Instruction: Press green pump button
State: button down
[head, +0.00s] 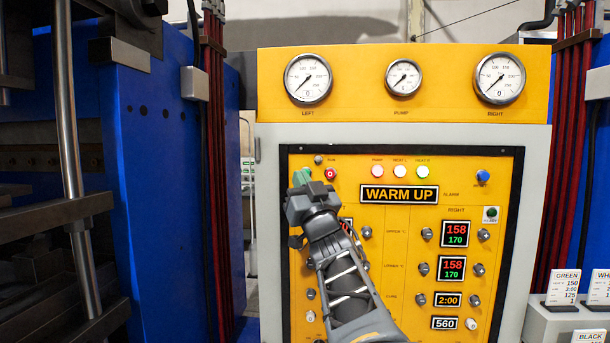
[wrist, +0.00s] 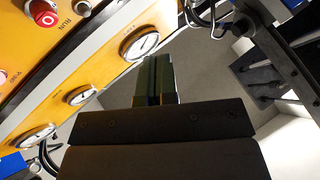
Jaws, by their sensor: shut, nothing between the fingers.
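A green patch (head: 302,175) shows on the yellow panel (head: 400,260) at its upper left, beside the red button (head: 330,174). It looks like the green button, mostly covered by my gripper; touching or apart, I cannot tell. My gripper (head: 298,188) is shut and empty, its tip over this spot. In the wrist view my shut fingers (wrist: 154,80) point away from the camera. The red button (wrist: 42,22) and the RUN label are at upper left there; no green button shows. Another green button (head: 491,213) sits on a small white plate at the panel's right.
A silver knob (head: 318,159) stands close above the red button. Three gauges, left (head: 308,78), pump (head: 403,77) and right (head: 497,78), line the top. The lit WARM UP display (head: 399,194) is right of my gripper. Blue press columns (head: 150,200) flank the panel.

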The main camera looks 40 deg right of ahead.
jog(key=w+d+p, duration=0.4)
jog(key=w+d, duration=0.2)
jog(key=shift+w, duration=0.2)
dwell(0.4)
jog(key=shift+w+d, duration=0.95)
dwell(3.3)
jog(key=shift+s+a, duration=0.1)
jog(key=shift+s+a+b, duration=0.8)
jog(key=shift+b, duration=0.15)
